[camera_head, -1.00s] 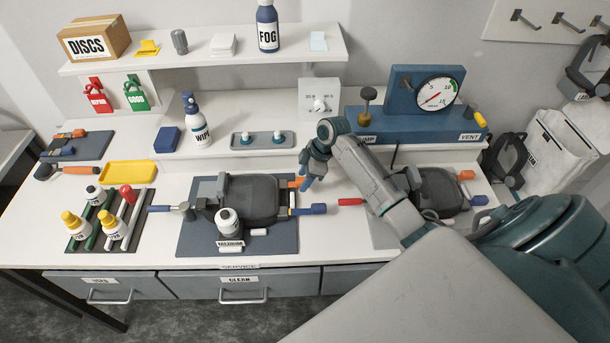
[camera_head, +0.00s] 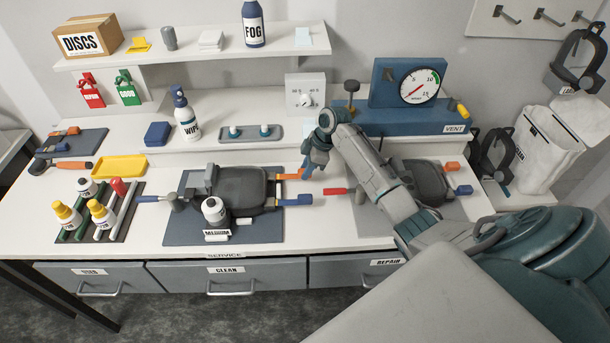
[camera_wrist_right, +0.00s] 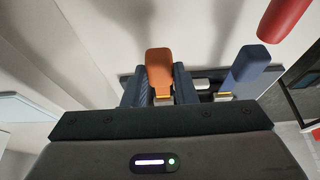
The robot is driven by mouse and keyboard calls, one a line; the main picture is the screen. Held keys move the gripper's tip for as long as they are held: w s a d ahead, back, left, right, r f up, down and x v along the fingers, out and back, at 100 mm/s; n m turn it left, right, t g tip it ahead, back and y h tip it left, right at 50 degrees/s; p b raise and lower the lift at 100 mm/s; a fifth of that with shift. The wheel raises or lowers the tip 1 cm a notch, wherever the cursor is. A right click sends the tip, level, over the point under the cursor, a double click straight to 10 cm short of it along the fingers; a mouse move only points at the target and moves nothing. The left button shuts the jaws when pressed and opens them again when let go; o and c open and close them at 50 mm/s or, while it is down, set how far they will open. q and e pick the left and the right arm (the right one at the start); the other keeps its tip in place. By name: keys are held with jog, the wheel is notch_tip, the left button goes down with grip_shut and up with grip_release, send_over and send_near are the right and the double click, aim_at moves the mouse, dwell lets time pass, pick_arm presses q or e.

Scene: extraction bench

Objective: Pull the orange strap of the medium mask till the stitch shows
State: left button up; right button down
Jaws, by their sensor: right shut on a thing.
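The medium mask (camera_head: 240,186) lies dark grey on a grey mat (camera_head: 190,232) behind a label reading MEDIUM (camera_head: 217,236). Its orange strap (camera_head: 288,177) sticks out from the mask's upper right, and its blue strap (camera_head: 293,200) lies below that. My right gripper (camera_head: 308,172) is at the orange strap's outer end. In the right wrist view the gripper (camera_wrist_right: 160,90) is shut on the orange strap tab (camera_wrist_right: 160,68), with a finger on each side. A yellowish band shows just below the tab there. The blue strap (camera_wrist_right: 247,68) lies beside it. My left gripper is not seen.
A red-ended tool (camera_head: 335,191) lies right of the blue strap; its red end (camera_wrist_right: 283,18) also shows in the wrist view. A second mask (camera_head: 428,178) lies to the right, partly behind my right arm. A gauge stand (camera_head: 405,84) is behind.

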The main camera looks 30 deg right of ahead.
jog(key=shift+w+a, duration=0.1)
jog(key=shift+w, duration=0.1)
jog(key=c, duration=1.2)
grip_release()
jog(key=shift+w+a, duration=0.2)
jog(key=shift+w, duration=0.05)
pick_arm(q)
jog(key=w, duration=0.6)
pick_arm(e)
jog(key=shift+o, duration=0.2)
jog(key=shift+s+d, duration=0.1)
jog(key=shift+d+r, duration=0.15)
jog(key=shift+r, duration=0.05)
jog(key=b+v, duration=0.1)
jog(key=v, duration=0.1)
jog(key=shift+s+d+r+b, duration=0.1)
jog(key=shift+r+b, duration=0.15)
jog(key=shift+b, duration=0.05)
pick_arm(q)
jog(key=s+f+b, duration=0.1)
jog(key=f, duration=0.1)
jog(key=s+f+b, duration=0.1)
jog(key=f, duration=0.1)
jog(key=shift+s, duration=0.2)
pick_arm(e)
jog(key=v, duration=0.7)
jog(key=shift+r, duration=0.4)
